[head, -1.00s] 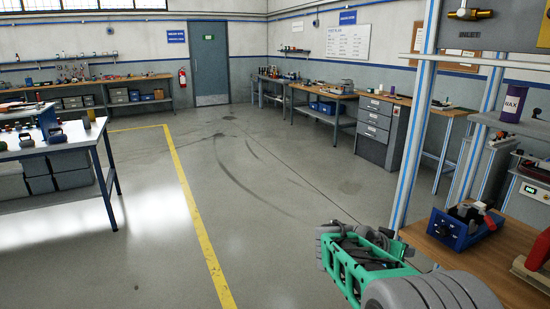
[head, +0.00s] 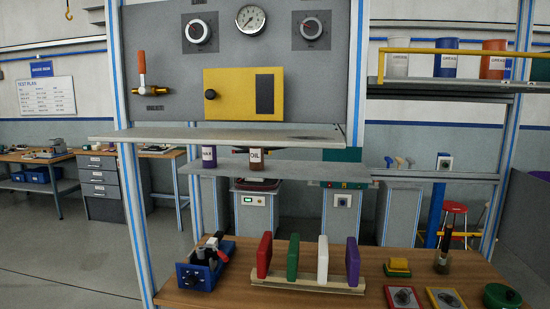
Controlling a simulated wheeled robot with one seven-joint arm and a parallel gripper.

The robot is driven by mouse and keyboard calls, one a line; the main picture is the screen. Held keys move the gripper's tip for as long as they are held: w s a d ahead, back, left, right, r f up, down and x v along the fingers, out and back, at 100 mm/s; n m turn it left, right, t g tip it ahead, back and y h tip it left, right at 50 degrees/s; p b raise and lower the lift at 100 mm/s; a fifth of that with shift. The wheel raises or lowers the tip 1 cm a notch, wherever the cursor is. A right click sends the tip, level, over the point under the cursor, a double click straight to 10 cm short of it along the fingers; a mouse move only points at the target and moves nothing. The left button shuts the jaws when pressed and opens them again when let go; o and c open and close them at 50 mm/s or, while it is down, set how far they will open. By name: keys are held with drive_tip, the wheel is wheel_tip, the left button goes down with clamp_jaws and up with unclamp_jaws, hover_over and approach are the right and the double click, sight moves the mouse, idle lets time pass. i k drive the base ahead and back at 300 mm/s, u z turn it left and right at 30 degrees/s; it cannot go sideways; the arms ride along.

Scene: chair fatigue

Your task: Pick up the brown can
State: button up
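A brown can (head: 256,165) labelled "OIL" stands on the grey middle shelf (head: 310,174) of the workbench frame. Its top is close under the edge of the shelf above it. A purple can (head: 208,162) labelled "WAX" stands to its left on the same shelf. My gripper is out of view.
An upper shelf (head: 215,138) overhangs the cans. The wooden bench (head: 225,293) below holds a blue box device (head: 196,277) and a rack with coloured blocks (head: 308,286). More cans, including an orange one (head: 493,60), stand at the upper right. Open floor (head: 60,275) lies left.

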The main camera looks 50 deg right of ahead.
sight(256, 154)
drive_tip(key=z, duration=2.45)
drive_tip(key=i, duration=0.75)
drive_tip(key=u, duration=2)
